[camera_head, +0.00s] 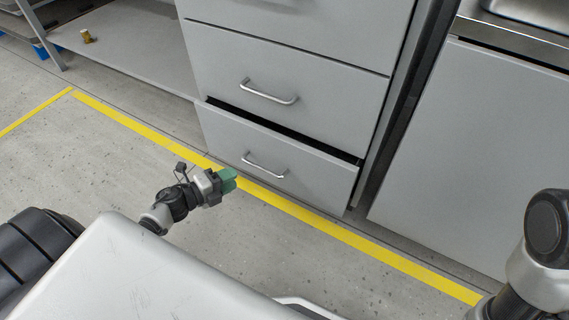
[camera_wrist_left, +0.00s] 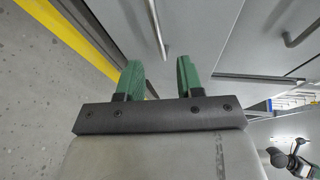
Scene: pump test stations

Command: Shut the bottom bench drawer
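The bottom bench drawer (camera_head: 315,177) is grey with a silver bar handle (camera_head: 264,164). It stands slightly out from the bench, with a dark gap along its top edge. My left gripper (camera_head: 230,180) has green fingers and is just in front of the drawer, left of and below the handle in the head view. In the left wrist view the green fingers of my left gripper (camera_wrist_left: 160,78) are apart with nothing between them. The bottom drawer's handle (camera_wrist_left: 157,28) shows beyond the fingertips there. My right gripper is not visible; only part of my right arm shows at the right edge.
The drawer above (camera_head: 290,75) looks flush and has its own handle (camera_head: 269,92). A grey cabinet (camera_head: 475,150) stands to the right. A low shelf (camera_head: 125,45) with a small brass-coloured part (camera_head: 87,36) is at left. A yellow floor line (camera_head: 330,231) runs before the bench.

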